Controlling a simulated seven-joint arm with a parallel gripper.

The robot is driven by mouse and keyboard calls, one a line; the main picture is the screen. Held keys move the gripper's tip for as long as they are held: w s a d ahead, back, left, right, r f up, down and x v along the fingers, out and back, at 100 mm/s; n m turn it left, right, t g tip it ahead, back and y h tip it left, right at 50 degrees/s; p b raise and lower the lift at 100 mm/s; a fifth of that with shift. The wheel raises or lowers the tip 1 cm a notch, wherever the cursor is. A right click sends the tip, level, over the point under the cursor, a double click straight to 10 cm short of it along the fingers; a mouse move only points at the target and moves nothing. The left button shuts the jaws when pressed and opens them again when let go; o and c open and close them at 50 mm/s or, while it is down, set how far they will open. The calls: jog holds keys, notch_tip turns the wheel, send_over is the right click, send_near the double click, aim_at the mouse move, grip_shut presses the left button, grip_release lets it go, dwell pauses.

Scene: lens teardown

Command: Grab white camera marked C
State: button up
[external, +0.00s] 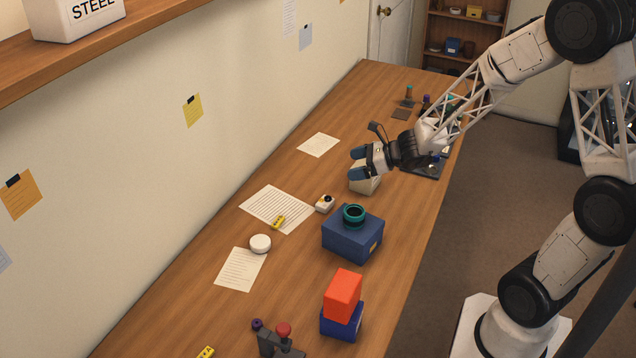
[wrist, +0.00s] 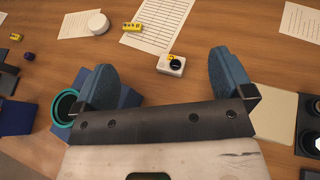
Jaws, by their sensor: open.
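A small white camera (external: 325,203) with a dark round lens and a yellow spot on top sits on the wooden table beside a lined sheet. It also shows in the wrist view (wrist: 166,70), ahead of and between my two fingers; its letter is too small to read. My gripper (external: 358,162) has blue fingertips, spread apart with nothing between them.
A blue box (external: 352,240) carrying a teal ring (external: 354,216) stands close to the camera. A yellow block (external: 278,222) lies on the lined sheet (external: 262,205), near a white disc (external: 260,244). A red block (external: 343,294) sits on another blue box. A dark tray (external: 428,168) lies beyond the gripper.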

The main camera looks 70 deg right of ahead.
send_near(319, 201)
jog(key=shift+v, duration=1)
jog(key=shift+a+f, duration=0.1)
jog(key=shift+f, duration=0.05)
jog(key=shift+x, duration=1.25)
jog(key=shift+x, duration=2.6)
jog(key=shift+c, duration=0.5)
jog(key=c, duration=0.9)
notch_tip(319, 201, up, 10)
